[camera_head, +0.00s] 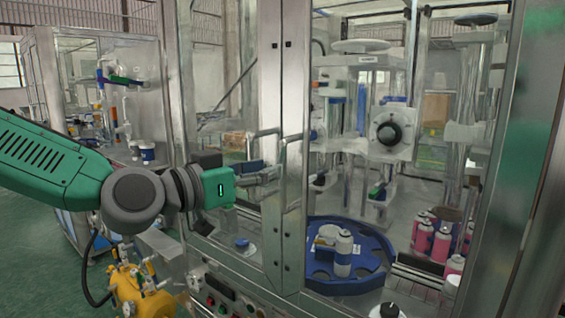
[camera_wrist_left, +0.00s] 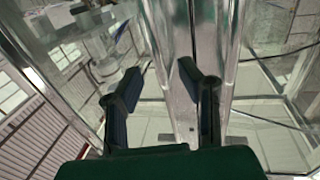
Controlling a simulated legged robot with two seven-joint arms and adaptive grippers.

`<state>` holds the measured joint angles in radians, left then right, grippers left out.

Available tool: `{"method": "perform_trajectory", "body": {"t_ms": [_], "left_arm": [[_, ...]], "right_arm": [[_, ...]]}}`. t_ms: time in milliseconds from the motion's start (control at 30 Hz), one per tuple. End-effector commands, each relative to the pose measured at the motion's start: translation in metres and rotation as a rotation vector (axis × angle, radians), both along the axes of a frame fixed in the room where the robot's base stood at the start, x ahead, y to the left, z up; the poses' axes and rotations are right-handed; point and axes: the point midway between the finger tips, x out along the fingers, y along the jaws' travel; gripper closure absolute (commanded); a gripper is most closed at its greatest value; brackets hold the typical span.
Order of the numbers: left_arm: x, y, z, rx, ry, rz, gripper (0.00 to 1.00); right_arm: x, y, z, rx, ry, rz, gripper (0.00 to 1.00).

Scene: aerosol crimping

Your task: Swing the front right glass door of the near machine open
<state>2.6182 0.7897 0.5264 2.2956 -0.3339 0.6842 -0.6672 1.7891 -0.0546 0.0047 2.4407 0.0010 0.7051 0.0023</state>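The front right glass door of the near machine has a metal upright (camera_head: 294,215) at its left edge and appears shut beside the left door's upright (camera_head: 270,215). Metal handle brackets (camera_head: 291,138) stick out near mid-height. My left gripper (camera_head: 277,173) reaches in from the left at the height of the handles, in front of the uprights. In the left wrist view its two fingers (camera_wrist_left: 163,72) are apart, with bright metal framing (camera_wrist_left: 205,55) beyond them and nothing visibly clasped. Contact with a handle cannot be told. My right gripper is not in view.
Behind the glass are a blue rotary table (camera_head: 350,284) with a pale can (camera_head: 343,254) and several pink cans (camera_head: 440,245). A control panel (camera_head: 222,288) lies below the doors. Yellow equipment (camera_head: 138,292) stands below my left arm. Another machine (camera_head: 90,85) stands at the left.

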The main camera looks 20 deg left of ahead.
Motion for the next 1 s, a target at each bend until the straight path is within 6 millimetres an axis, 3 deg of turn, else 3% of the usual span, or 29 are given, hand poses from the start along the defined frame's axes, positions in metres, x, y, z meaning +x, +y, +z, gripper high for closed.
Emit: {"method": "perform_trajectory", "body": {"t_ms": [100, 300, 667, 700, 767, 1000], "left_arm": [[0.018, -0.012, 0.000, 0.000, 0.002, 0.000, 0.68], [0.036, -0.021, 0.000, -0.001, 0.001, 0.000, 0.68], [0.040, -0.024, 0.000, -0.001, 0.000, 0.001, 0.68], [0.040, -0.024, 0.000, -0.001, 0.000, 0.001, 0.82], [0.040, -0.024, 0.000, -0.001, 0.000, 0.001, 1.00], [0.040, -0.023, 0.000, -0.002, -0.001, 0.002, 1.00]], "right_arm": [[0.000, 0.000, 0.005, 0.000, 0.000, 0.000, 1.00], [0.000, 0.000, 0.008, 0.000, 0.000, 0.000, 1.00], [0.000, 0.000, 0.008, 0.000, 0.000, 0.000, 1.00], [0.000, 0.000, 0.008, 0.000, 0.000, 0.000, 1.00], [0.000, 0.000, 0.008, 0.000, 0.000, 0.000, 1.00], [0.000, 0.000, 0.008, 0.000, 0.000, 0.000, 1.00]]}}
